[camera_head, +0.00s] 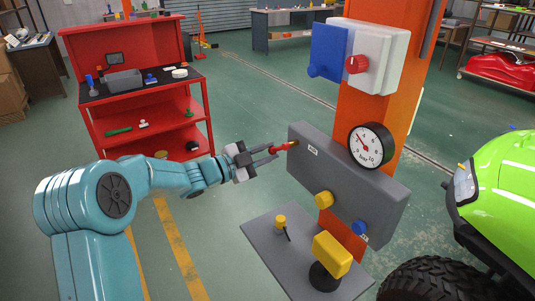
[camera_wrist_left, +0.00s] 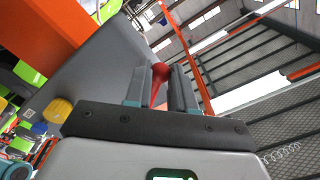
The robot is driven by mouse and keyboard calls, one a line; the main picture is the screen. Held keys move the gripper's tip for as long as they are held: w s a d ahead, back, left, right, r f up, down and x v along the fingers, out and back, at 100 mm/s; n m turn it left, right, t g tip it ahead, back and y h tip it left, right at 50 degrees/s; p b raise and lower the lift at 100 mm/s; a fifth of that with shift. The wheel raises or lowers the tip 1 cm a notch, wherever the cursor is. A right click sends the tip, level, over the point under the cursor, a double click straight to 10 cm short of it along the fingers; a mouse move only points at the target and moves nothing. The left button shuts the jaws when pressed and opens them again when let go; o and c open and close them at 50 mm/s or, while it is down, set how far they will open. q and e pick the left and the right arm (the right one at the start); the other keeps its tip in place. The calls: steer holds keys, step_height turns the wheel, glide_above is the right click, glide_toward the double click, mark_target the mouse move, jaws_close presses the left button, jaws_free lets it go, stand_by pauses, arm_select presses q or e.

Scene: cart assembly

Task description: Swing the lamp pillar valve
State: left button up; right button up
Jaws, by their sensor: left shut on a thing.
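The valve's red lever (camera_head: 285,147) sticks out from the left end of the grey box on the orange lamp pillar (camera_head: 366,112). A small brass-coloured part shows at its root. My left gripper (camera_head: 271,152) reaches in from the left and is shut on the lever. In the left wrist view, the red lever (camera_wrist_left: 160,74) sits between the two fingers of my left gripper (camera_wrist_left: 160,90). The fingers hide part of the lever. My right gripper is not in view.
A pressure gauge (camera_head: 371,146) and a yellow knob (camera_head: 324,200) are on the grey box. Above are a blue box (camera_head: 328,52) and a white box with a red knob. A grey shelf (camera_head: 268,238) juts out below. A green car (camera_head: 505,190) stands at right.

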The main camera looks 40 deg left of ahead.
arm_select(q)
steer(key=shift+w+a+r+p, duration=0.1)
steer(key=shift+a+r+p, duration=0.2)
steer(key=shift+r+p, duration=0.2)
steer(key=shift+w+a+r+p, duration=0.1)
steer(key=shift+a+r+p, duration=0.15)
steer(key=shift+r+p, duration=0.2)
steer(key=shift+r, duration=0.1)
steer(key=shift+o, duration=0.4)
steer(key=shift+w+a+r+p, duration=0.1)
steer(key=shift+a+r+p, duration=0.05)
steer(key=shift+r+p, duration=0.4)
steer(key=shift+w+a+r+p, duration=0.1)
steer(key=shift+r+p, duration=0.3)
steer(key=shift+r, duration=0.1)
steer(key=o, duration=0.9)
steer(key=shift+s+d, duration=0.15)
steer(key=shift+f, duration=0.1)
